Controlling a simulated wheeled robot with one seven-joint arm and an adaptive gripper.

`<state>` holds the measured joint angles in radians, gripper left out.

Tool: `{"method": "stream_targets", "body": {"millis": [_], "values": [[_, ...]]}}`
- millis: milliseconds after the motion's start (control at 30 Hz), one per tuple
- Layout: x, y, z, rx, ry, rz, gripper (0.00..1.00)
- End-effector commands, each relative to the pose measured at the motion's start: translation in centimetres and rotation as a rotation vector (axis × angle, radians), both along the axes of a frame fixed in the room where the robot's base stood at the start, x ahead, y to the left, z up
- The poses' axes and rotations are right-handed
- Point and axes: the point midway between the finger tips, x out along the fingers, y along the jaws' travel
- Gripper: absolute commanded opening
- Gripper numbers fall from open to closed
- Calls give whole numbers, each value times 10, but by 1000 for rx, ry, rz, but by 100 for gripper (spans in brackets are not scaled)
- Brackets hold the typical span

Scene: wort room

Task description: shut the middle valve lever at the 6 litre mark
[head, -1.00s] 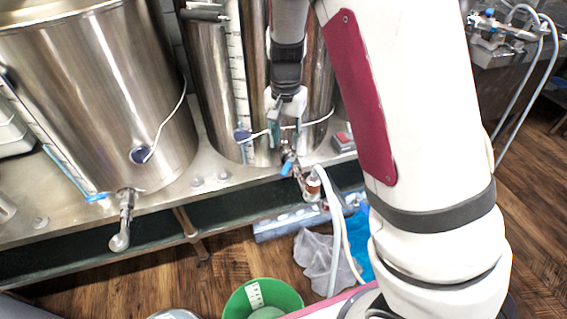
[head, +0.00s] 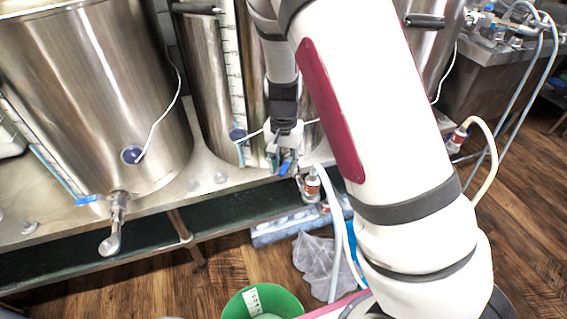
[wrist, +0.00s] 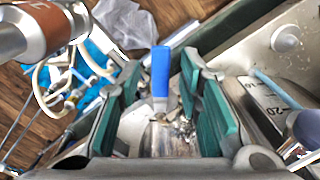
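The middle kettle (head: 207,90) is steel, with a white marked gauge scale (head: 232,60) on its front. The blue valve lever (head: 285,168) is low on the kettle's front. In the wrist view the lever (wrist: 160,72) points up the picture from its metal valve body. My gripper (head: 284,152) is at the valve. In the wrist view my gripper (wrist: 157,112) has its green pads apart, either side of the lever's base, with gaps showing.
A pale hose (head: 338,230) with a copper-coloured fitting (head: 312,185) runs down right of the valve. A green bucket (head: 240,305) stands on the floor. My arm hides much of the right side.

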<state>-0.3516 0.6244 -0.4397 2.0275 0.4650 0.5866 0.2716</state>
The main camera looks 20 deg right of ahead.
Motion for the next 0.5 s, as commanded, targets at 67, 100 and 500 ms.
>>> {"method": "stream_targets", "body": {"millis": [67,100,500], "values": [[0,0,0,0,0,0,10],[0,0,0,0,0,0,1],[3,4,3,0,1,-73,0]]}}
